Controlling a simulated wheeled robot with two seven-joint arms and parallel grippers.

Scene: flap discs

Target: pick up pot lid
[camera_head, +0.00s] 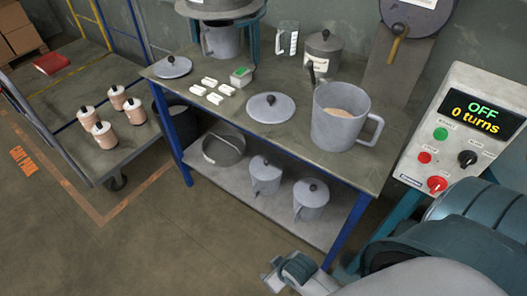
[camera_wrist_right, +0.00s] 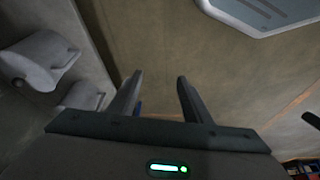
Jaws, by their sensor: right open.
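A round grey pot lid (camera_head: 283,113) with a black knob lies flat on the workbench, left of a large open grey pot (camera_head: 335,132). The pot has a side handle and holds something beige. A smaller grey lid (camera_head: 176,72) with a dark knob lies at the bench's left end. My right gripper (camera_head: 273,277) is low at the bottom of the head view, in front of the bench and well apart from the lids. In the right wrist view its two fingers (camera_wrist_right: 160,82) are spread, with nothing between them. My left gripper is not in view.
The workbench (camera_head: 300,145) also bears white blocks (camera_head: 207,94), a small green-topped box (camera_head: 241,76) and a lidded canister (camera_head: 324,52). Lidded pots (camera_head: 265,177) stand on its lower shelf. A control box (camera_head: 465,130) reading OFF stands right. A cart (camera_head: 65,110) stands left.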

